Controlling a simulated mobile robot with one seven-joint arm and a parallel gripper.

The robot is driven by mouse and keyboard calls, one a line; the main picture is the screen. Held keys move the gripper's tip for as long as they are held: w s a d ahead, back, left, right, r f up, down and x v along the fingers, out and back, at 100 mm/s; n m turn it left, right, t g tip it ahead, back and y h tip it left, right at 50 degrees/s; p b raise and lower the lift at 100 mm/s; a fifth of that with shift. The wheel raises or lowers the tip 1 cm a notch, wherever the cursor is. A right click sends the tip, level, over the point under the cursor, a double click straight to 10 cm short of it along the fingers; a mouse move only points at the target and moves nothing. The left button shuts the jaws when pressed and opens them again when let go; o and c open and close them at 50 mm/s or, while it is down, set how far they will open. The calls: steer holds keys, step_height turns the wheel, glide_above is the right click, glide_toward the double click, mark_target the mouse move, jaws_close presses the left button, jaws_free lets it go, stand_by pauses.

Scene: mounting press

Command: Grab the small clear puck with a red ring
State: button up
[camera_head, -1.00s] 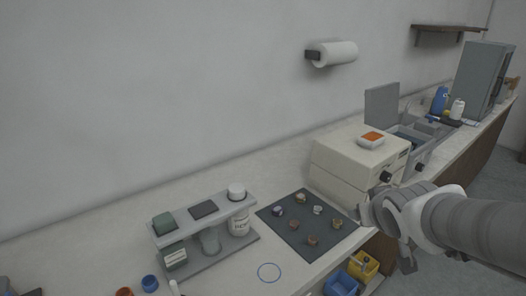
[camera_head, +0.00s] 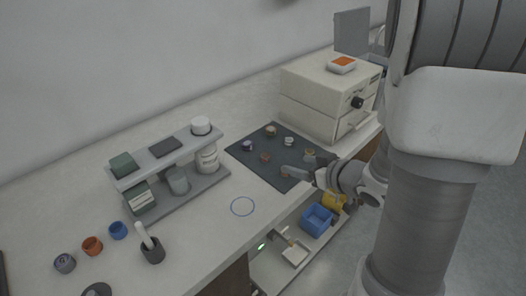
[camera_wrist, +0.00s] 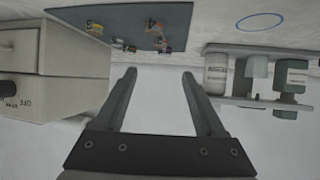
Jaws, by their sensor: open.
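Several small round pucks stand on a dark mat (camera_head: 240,152) on the counter. One brownish-red puck (camera_head: 265,157) is near the mat's middle; others are dark, pale or yellowish. They are too small to tell which is clear with a red ring. The pucks also show at the top of the wrist view, where the mat (camera_wrist: 115,14) lies ahead of my fingers. My gripper (camera_head: 297,174) hangs over the mat's front right part, close to an orange-tinted puck (camera_head: 309,153). In the wrist view my gripper (camera_wrist: 158,75) is open, with nothing between its fingers.
A cream press box (camera_head: 315,100) stands behind the mat, with an orange-topped item (camera_head: 342,65) on it. A grey rack (camera_head: 190,192) with jars is to the left. Small cups (camera_head: 92,245) and a pestle cup (camera_head: 152,250) are front left. Blue bin (camera_head: 316,219) sits below.

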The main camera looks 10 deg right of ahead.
steer(key=b, duration=0.1)
glide_toward(266, 155)
steer(key=x, duration=0.2)
steer(key=shift+w+a+f, duration=0.15)
steer(key=shift+w+f, duration=0.05)
steer(key=shift+f, duration=0.1)
steer(key=shift+b+x, duration=0.6)
steer(key=shift+x, duration=2.35)
steer(key=shift+r, duration=0.15)
jaws_close()
